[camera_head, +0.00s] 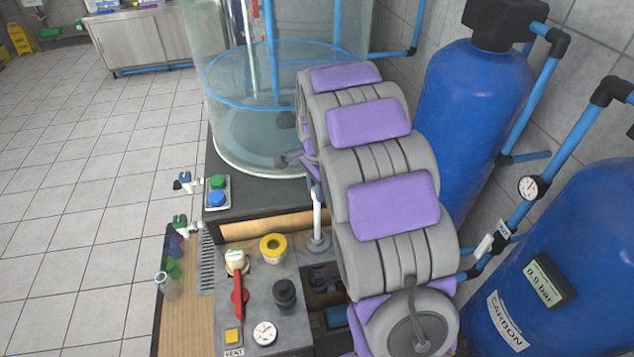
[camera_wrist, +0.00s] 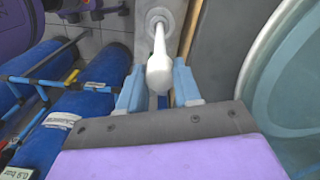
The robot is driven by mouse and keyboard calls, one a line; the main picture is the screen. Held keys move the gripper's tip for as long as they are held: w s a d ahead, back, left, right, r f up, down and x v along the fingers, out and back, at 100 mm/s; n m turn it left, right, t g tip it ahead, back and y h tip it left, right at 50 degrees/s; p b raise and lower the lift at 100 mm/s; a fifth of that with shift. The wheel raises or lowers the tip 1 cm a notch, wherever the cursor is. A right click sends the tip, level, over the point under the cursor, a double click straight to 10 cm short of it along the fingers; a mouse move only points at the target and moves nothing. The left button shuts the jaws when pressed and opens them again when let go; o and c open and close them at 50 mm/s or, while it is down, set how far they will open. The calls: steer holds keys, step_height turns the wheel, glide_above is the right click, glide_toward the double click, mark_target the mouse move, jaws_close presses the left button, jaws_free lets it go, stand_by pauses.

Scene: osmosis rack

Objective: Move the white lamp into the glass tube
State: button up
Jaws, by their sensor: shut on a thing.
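The white lamp (camera_head: 317,212) stands roughly upright over a round grey collar (camera_head: 318,243) in the head view. In the wrist view the lamp (camera_wrist: 159,72) lies between the two blue fingers of my gripper (camera_wrist: 158,88), which is shut on it. Its far end meets or overlaps the collar (camera_wrist: 158,22); how deep it sits is not clear. A dark tube-like part (camera_head: 318,277) shows below the collar; I cannot tell if it is the glass tube. My arm hides most of the gripper in the head view.
A large clear water tank (camera_head: 270,140) stands behind the bench, close to my arm. Blue pressure tanks (camera_head: 470,100) with pipes stand at the right. Floor at left is open.

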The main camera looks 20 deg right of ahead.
steer(key=shift+f, duration=0.55)
steer(key=b, duration=0.1)
glide_above(317, 229)
steer(key=shift+w+d+f, duration=0.1)
steer(key=shift+w+f, duration=0.1)
steer(key=shift+f, duration=1.6)
steer(key=shift+w+d+f, duration=0.1)
steer(key=shift+w+f, duration=0.1)
steer(key=shift+f, duration=1.55)
steer(key=shift+f+b, duration=0.55)
steer(key=shift+f, duration=2.95)
steer(key=shift+f, duration=0.3)
steer(key=shift+f, duration=0.35)
steer(key=shift+s+f, duration=0.1)
steer(key=shift+f, duration=0.6)
steer(key=o, duration=1.3)
